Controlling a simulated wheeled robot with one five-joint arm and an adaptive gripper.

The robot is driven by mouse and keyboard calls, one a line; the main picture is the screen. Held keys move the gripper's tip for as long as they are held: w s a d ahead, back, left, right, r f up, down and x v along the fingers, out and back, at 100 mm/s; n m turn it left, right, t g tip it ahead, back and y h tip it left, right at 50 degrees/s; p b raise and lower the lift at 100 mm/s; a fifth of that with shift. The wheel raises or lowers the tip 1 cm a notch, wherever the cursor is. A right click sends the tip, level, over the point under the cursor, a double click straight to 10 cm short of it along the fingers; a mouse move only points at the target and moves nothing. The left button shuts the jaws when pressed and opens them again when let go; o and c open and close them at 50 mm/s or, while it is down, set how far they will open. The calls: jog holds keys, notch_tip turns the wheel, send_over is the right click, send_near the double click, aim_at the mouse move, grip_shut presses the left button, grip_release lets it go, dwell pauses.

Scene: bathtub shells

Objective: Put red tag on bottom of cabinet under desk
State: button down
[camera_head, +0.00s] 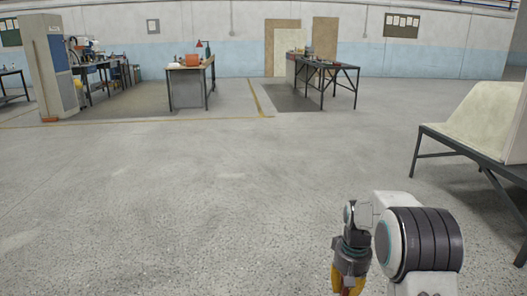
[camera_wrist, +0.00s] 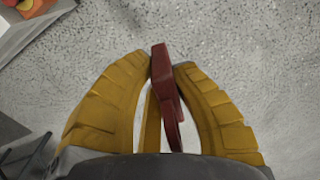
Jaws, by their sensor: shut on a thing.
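My gripper (camera_wrist: 168,72) has yellow fingers shut on a dark red tag (camera_wrist: 164,95), which stands edge-up between the fingertips in the wrist view. In the head view my gripper (camera_head: 348,282) points down at the bottom edge, and the tag cannot be made out there. A desk (camera_head: 190,67) stands far off, left of centre, with a grey cabinet-like block (camera_head: 186,90) under its left part. Another dark desk (camera_head: 335,67) stands far off to its right. Its underside is too small to judge.
A tall cabinet (camera_head: 50,65) and a cluttered workbench (camera_head: 95,66) stand at the far left. A pale shell on a dark-legged table (camera_head: 470,120) is close on the right. Open concrete floor (camera_head: 190,180) lies between me and the desks.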

jog(key=a+n, duration=0.2)
jog(key=a, duration=0.4)
notch_tip(320, 180, up, 19)
jog(key=s+p, duration=0.1)
jog(key=p, duration=2.6)
jog(key=shift+s+r+p, duration=0.15)
jog(key=shift+s+p, duration=0.1)
jog(key=shift+p, duration=0.1)
